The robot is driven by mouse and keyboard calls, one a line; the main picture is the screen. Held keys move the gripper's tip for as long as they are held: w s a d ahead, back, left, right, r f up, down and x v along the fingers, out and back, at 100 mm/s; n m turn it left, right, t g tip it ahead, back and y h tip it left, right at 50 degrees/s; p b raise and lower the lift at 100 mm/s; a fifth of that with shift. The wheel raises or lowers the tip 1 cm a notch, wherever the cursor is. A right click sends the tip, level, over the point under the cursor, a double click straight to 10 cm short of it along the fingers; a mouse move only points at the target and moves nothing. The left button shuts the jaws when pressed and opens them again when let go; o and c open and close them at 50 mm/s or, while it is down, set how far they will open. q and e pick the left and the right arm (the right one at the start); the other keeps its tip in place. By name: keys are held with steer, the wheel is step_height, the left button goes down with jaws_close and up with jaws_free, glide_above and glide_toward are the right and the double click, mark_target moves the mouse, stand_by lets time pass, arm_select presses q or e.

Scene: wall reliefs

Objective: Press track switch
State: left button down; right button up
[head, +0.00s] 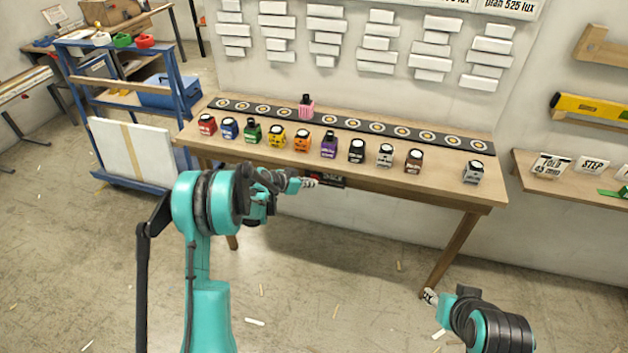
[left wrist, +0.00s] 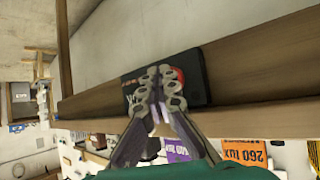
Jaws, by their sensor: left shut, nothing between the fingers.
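The track switch, a black box (head: 333,182) with red on its face, is mounted at the front edge of the wooden table (head: 400,197), below the top. In the left wrist view the box (left wrist: 197,80) lies right behind my left fingertips (left wrist: 160,76). Part of its red spot (left wrist: 180,74) shows beside one finger; the rest is hidden. My left gripper (head: 311,182) is shut and empty, with its tips at the box in both views. I cannot tell whether they touch it. My right gripper (head: 430,296) is low at the right, away from the switch; its jaws are too small to judge.
Several coloured bottles, such as a purple one (head: 329,145), stand on the table. Behind them runs a black track (head: 375,127) with ringed spots and a pink bottle (head: 306,105). A blue cart (head: 150,190) stands left, a wall shelf (head: 590,190) right. The floor in front is mostly clear.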

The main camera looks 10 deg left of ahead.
arm_select(q)
steer(key=shift+s, duration=0.35)
steer(key=s+b, duration=0.1)
steer(key=s, duration=0.5)
stand_by(0.3)
steer(key=shift+a, duration=0.1)
steer(key=s+d+r+n+g+y, duration=0.1)
steer(key=s+d+r+n+y, duration=0.2)
steer(key=s+r, duration=0.95)
steer(key=s+r+n+y, duration=0.1)
steer(key=s+n+y, duration=0.1)
steer(key=s, duration=1.9)
steer(key=shift+d+r+n+g+y, duration=0.15)
steer(key=shift+d+n+g+y, duration=0.2)
steer(key=shift+n, duration=0.35)
